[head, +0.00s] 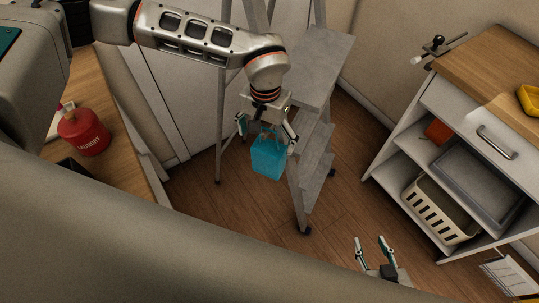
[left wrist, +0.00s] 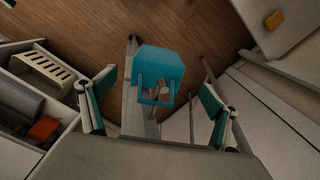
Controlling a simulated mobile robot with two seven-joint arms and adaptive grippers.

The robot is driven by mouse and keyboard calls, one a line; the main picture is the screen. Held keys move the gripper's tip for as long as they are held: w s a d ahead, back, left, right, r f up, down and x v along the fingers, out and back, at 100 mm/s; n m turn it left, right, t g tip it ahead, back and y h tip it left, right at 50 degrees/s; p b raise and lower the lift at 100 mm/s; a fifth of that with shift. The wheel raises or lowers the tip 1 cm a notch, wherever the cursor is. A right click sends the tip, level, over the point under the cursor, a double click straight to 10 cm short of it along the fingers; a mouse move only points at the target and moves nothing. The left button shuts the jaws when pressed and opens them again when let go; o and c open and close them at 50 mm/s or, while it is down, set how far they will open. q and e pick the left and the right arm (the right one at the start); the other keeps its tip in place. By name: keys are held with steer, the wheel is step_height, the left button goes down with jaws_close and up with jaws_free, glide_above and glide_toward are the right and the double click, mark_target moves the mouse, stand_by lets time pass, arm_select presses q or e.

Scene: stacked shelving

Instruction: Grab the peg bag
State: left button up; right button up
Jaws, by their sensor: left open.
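The teal peg bag (head: 268,158) hangs beside the grey stepladder in the head view, with its open handle frame at the top. My left gripper (head: 266,138) is just above it, with its fingers spread on either side of the bag's top. In the left wrist view the bag (left wrist: 157,62) shows between and beyond the open fingers of my left gripper (left wrist: 157,83), with visible gaps to both. What the bag hangs from is not clear. My right gripper (head: 371,240) is low at the bottom right of the head view, open and empty.
The stepladder (head: 318,70) stands right beside the bag. A white shelf unit (head: 445,100) with a cream basket (head: 438,212) is at right. A red laundry canister (head: 83,133) stands on a wooden counter (head: 115,100) at left. Bare floor (head: 345,190) lies between ladder and shelf.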

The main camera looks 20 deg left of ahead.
mark_target(267, 149)
arm_select(q)
steer(key=f, duration=0.5)
steer(key=shift+d+f, duration=0.2)
steer(key=shift+f, duration=0.1)
steer(key=c, duration=1.6)
steer(key=shift+r, duration=0.1)
